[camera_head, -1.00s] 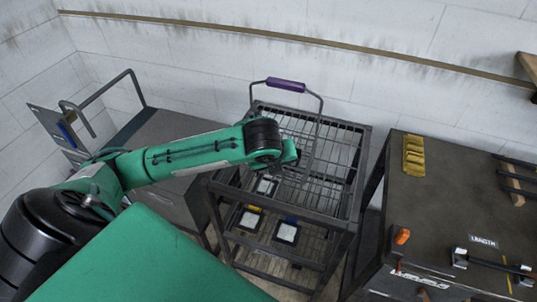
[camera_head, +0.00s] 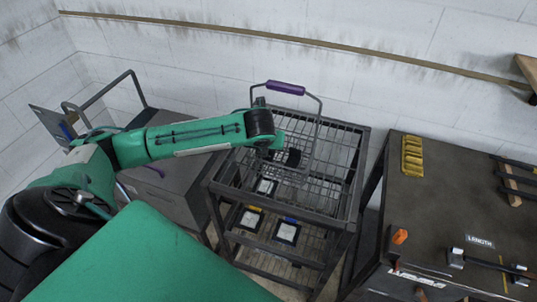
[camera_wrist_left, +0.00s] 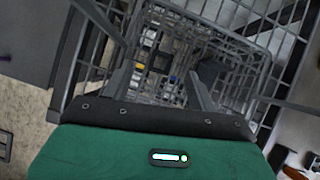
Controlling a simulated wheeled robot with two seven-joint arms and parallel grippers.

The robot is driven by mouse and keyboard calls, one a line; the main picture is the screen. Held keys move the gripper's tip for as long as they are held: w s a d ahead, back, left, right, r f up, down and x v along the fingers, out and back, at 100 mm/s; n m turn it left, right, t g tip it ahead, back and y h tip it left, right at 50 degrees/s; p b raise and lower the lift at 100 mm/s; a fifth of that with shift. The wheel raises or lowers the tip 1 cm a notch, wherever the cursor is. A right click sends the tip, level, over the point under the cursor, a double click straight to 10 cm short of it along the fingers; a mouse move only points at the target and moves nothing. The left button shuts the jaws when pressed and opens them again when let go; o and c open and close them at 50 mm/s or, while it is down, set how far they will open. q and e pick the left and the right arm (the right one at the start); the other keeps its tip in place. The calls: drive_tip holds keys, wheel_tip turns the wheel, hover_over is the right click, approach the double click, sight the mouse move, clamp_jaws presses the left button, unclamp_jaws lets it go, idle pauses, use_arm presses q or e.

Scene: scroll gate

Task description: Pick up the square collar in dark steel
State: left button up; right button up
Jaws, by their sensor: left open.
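A dark, squarish piece (camera_head: 293,158) shows just right of my left wrist, within the wire basket (camera_head: 312,150) with the purple handle. It looks like the dark steel collar, but its exact shape is unclear. In the left wrist view a dark square piece (camera_wrist_left: 208,71) lies beyond the right fingertip. My left gripper (camera_wrist_left: 158,82) is open and empty, its two grey fingers apart over the wire mesh. In the head view my left wrist hides most of its fingers. My right gripper is not in view.
The basket stands on a dark cart (camera_head: 345,222). Several dark square frames with pale centres, such as one by a blue tab (camera_head: 286,232), lie lower in the cart. A grey trolley (camera_head: 165,190) stands left; a dark workbench (camera_head: 445,205) stands right.

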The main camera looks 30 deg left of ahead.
sight(268, 160)
use_arm(q)
drive_tip(key=shift+f, duration=0.4)
drive_tip(key=p+x, duration=0.2)
drive_tip(key=x, duration=0.1)
drive_tip(key=shift+d+f, duration=0.2)
drive_tip(key=shift+f, duration=0.15)
drive_tip(key=shift+w+a+f, duration=0.1)
drive_tip(key=shift+w+f, duration=0.1)
drive_tip(key=shift+f, duration=0.2)
drive_tip(key=c, duration=1.2)
